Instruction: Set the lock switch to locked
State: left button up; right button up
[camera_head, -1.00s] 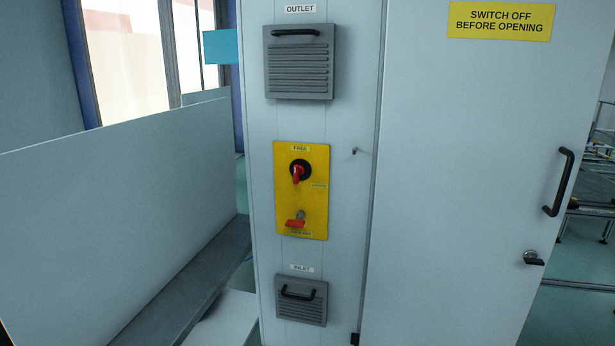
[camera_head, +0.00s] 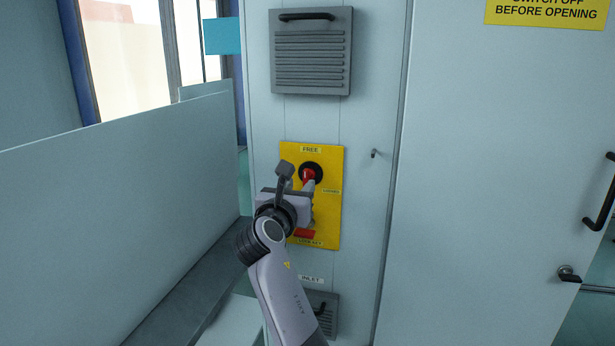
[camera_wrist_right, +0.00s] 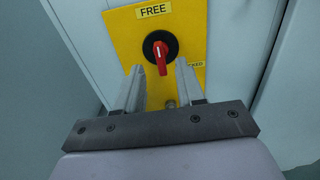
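The lock switch (camera_head: 309,174) is a red handle on a round black base, on a yellow plate (camera_head: 328,226) fixed to the cabinet. In the right wrist view the red handle (camera_wrist_right: 161,58) stands about vertical, its long end down. A FREE label (camera_wrist_right: 153,11) is above it. A partly hidden label (camera_wrist_right: 197,65) ending in "KED" is at lower right. My right gripper (camera_wrist_right: 159,71) is open, one finger on each side of the handle's lower end; I cannot tell whether they touch it. It also shows in the head view (camera_head: 309,187). My left gripper is out of view.
A red key tag (camera_head: 305,233) sits low on the yellow plate, partly behind my right arm. A grey vent with a handle (camera_head: 311,60) is above and an inlet vent (camera_head: 325,312) below. A small peg (camera_head: 375,153) sticks out at the right. A low wall (camera_head: 110,190) stands left.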

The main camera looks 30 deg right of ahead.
aim_at(305, 179)
jog(key=shift+x, duration=3.1)
grip_shut()
